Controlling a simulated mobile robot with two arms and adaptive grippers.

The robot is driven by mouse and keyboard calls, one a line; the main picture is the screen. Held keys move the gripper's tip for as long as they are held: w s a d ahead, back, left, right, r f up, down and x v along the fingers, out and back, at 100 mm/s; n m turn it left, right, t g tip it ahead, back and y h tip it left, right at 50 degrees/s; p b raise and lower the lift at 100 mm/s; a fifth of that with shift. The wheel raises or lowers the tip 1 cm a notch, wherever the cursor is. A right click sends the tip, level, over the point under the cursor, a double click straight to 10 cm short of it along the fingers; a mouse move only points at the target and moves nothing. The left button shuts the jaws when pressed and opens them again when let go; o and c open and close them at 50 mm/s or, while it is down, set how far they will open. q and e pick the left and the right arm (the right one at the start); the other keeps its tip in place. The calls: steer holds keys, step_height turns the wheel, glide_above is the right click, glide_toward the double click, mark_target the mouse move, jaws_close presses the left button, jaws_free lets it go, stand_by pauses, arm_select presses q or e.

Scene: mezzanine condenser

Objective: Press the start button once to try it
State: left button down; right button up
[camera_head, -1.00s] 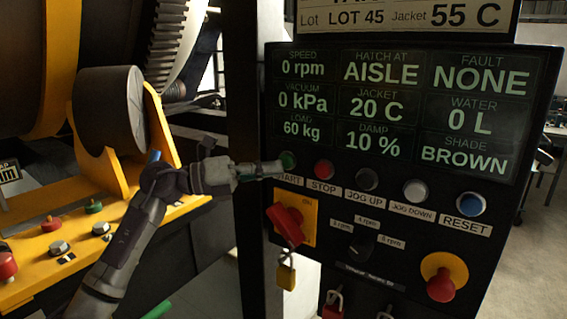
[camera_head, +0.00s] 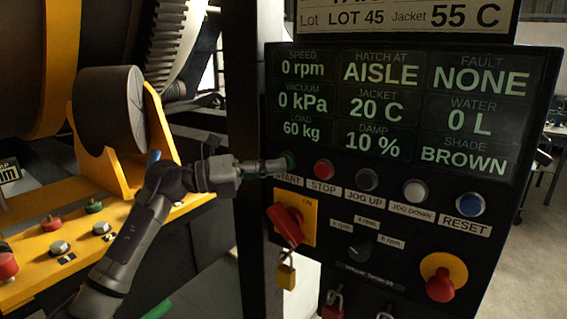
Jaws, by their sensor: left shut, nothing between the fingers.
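The green start button (camera_head: 290,158) is at the left end of the button row on the black control panel (camera_head: 253,120), above the START label (camera_head: 288,181). My left gripper (camera_head: 284,164) is shut and empty. Its tip is at the start button and overlaps its lower left edge in the picture; I cannot tell whether it touches or presses it. The display (camera_head: 395,105) reads speed 0 rpm, load 60 kg and fault NONE. My right gripper is not in view.
Right of START are the red stop button (camera_head: 324,169), jog up (camera_head: 367,179), jog down (camera_head: 415,190) and blue reset (camera_head: 471,204). Below are a red switch (camera_head: 285,226) with a padlock (camera_head: 286,276) and a red emergency stop (camera_head: 440,286). A yellow-framed drum (camera_head: 105,110) stands left.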

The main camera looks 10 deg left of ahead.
arm_select(q)
steer(key=shift+w, duration=0.15)
stand_by(0.6)
steer(key=shift+s+a, duration=0.15)
steer(key=shift+s, duration=0.35)
steer(key=shift+s+a, duration=0.1)
steer(key=shift+s, duration=0.25)
steer(key=shift+s+a+b, duration=0.25)
steer(key=shift+s+b, duration=0.05)
steer(key=shift+s, duration=0.45)
steer(key=shift+s+a+b, duration=0.3)
steer(key=shift+s, duration=0.5)
steer(key=shift+s+a+b, duration=0.25)
steer(key=shift+s+b, duration=0.05)
steer(key=shift+s, duration=0.45)
